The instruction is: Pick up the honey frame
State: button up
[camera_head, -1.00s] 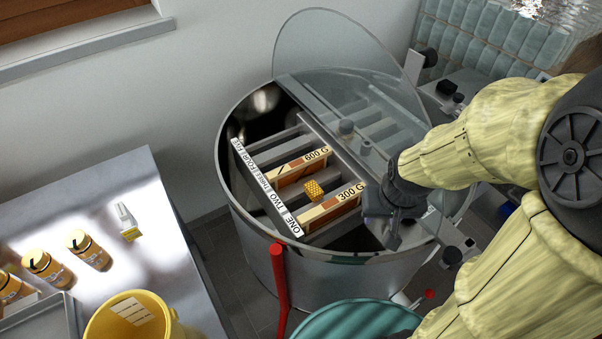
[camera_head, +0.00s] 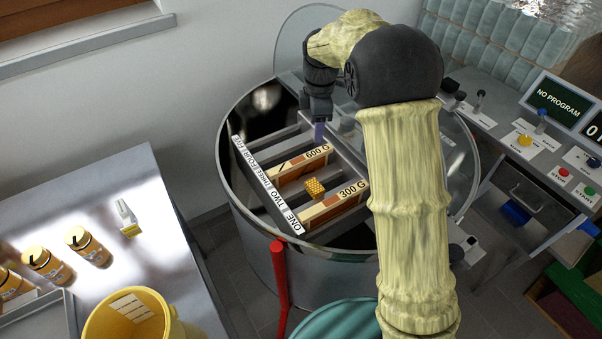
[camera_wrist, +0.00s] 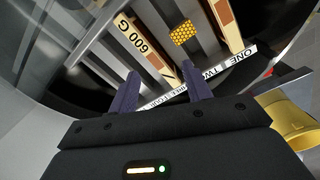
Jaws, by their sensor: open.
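A wooden honey frame marked 600 G (camera_head: 295,166) and another marked 300 G (camera_head: 335,205) sit in slots inside the steel drum (camera_head: 262,235). In the wrist view, the 600 G frame (camera_wrist: 150,48) lies beyond my fingers and the 300 G frame (camera_wrist: 228,25) is farther right. A small yellow honeycomb piece (camera_head: 315,187) lies between the frames; it also shows in the wrist view (camera_wrist: 182,33). My gripper (camera_wrist: 161,84) is open and empty, pointing down over the drum near the right end of the 600 G frame (camera_head: 319,135). In the head view one finger shows.
A slot label strip (camera_head: 262,183) reads ONE to FIVE. A clear lid stands raised behind the drum, partly hidden by my arm. A red post (camera_head: 279,285) rises at the drum's front. A steel table (camera_head: 150,190) holds jars and a yellow bucket (camera_head: 135,315). A control panel (camera_head: 560,130) stands right.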

aim_at(301, 159)
jog(key=w+a+n, duration=0.2)
jog(key=a+n, duration=0.1)
jog(key=w+a+n, duration=0.1)
jog(key=a+n, duration=0.1)
jog(key=shift+f, duration=0.15)
jog(key=shift+f, duration=0.1)
notch_tip(301, 159, down, 12)
jog(key=shift+p, duration=0.85)
jog(key=shift+d, duration=0.1)
jog(key=shift+f, duration=0.1)
jog(key=shift+s+d+f+p, duration=0.15)
jog(key=shift+f+p, duration=0.15)
jog(key=shift+f, duration=0.55)
jog(key=shift+w+d+f+p, duration=0.1)
jog(key=shift+f+p, duration=0.15)
jog(key=shift+f, duration=0.6)
jog(key=shift+s+d+f+p, duration=0.15)
jog(key=shift+f+p, duration=0.15)
jog(key=shift+f, duration=0.55)
jog(key=shift+w, duration=0.1)
jog(key=shift+c, duration=0.2)
